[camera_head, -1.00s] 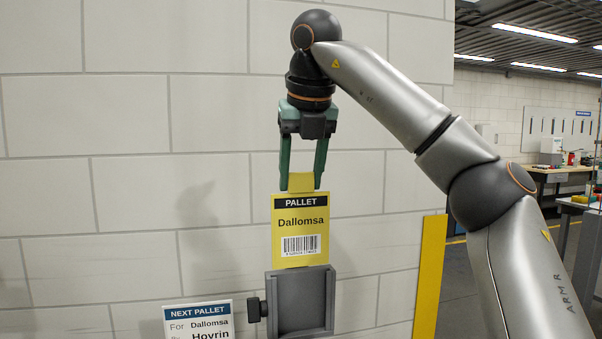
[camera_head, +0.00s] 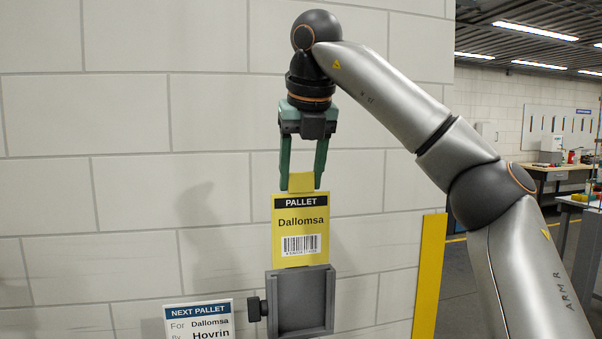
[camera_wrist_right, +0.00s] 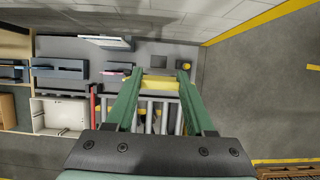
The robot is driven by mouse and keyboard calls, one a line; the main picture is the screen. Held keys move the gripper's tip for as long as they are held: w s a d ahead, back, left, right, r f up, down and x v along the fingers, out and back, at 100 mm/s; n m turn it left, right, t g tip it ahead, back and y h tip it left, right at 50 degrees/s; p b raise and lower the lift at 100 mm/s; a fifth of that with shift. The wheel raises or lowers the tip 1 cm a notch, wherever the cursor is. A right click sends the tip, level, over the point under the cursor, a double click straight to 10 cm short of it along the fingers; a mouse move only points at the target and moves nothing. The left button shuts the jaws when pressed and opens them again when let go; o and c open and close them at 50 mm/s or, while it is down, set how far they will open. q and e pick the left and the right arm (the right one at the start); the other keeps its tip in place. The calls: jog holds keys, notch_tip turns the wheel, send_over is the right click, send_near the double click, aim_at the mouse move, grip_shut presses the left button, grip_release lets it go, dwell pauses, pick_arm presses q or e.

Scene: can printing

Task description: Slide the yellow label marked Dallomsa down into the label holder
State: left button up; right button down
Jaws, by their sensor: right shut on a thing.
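The yellow label (camera_head: 300,246) marked Dallomsa hangs upright below my right gripper (camera_head: 301,186). The gripper is shut on its top tab, which also shows between the fingers in the right wrist view as the yellow label (camera_wrist_right: 160,83). My left gripper is not in view.
A white "Next pallet" sign (camera_head: 199,320) stands left of the holder. The wall around the label is clear. A workbench (camera_head: 550,175) is far back at the right.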

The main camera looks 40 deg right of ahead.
aim_at(302, 246)
dwell(0.3)
pick_arm(q)
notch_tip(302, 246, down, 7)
jog(key=b, duration=0.7)
pick_arm(e)
jog(key=shift+f, duration=4.35)
jog(key=shift+f+b, duration=0.7)
jog(key=shift+f, duration=0.05)
jog(key=shift+f+b, duration=0.45)
jog(key=shift+f, duration=0.05)
jog(key=shift+f+b, duration=0.3)
jog(key=shift+f, duration=0.45)
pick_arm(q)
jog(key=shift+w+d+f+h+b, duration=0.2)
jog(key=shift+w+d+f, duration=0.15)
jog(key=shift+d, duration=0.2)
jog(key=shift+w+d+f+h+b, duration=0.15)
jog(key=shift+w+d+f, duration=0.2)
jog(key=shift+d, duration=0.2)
pick_arm(e)
jog(key=shift+f, duration=0.15)
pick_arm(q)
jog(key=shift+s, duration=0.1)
